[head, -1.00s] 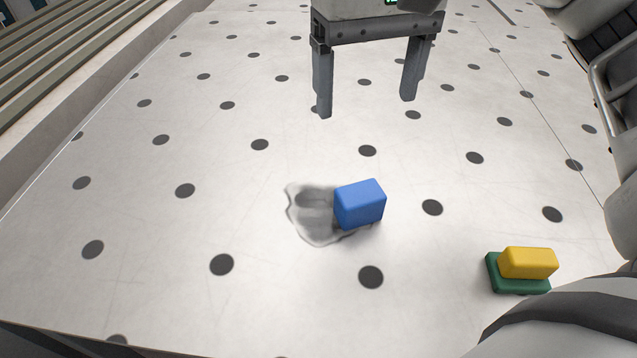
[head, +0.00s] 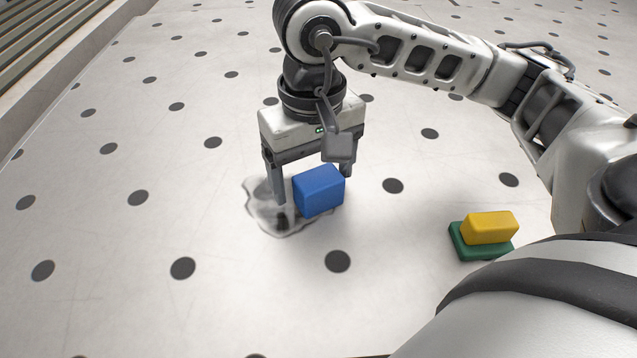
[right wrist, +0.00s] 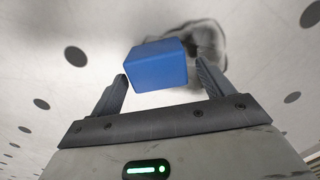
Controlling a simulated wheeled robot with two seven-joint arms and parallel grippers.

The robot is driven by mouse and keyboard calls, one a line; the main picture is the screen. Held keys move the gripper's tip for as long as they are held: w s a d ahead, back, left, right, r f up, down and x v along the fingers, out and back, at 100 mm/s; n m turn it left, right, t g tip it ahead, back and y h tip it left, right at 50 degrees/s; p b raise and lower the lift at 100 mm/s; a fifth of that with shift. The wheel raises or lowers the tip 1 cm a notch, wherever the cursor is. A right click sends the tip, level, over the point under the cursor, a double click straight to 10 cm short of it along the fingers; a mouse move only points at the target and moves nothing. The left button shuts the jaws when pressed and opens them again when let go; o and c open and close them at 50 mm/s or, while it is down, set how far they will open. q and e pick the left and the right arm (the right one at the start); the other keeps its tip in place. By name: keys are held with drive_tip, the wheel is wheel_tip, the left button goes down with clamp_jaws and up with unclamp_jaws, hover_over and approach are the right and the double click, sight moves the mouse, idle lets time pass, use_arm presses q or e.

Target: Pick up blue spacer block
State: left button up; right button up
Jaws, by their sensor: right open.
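My left gripper is not in view.
A yellow block (head: 490,227) rests on a green block (head: 470,245) to the right, near my arm. A slatted edge (head: 45,50) runs along the upper left. The front left of the table is clear.

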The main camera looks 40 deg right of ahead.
drive_tip(key=shift+f, duration=0.35)
drive_tip(key=c, duration=1.1)
drive_tip(key=shift+r, duration=0.15)
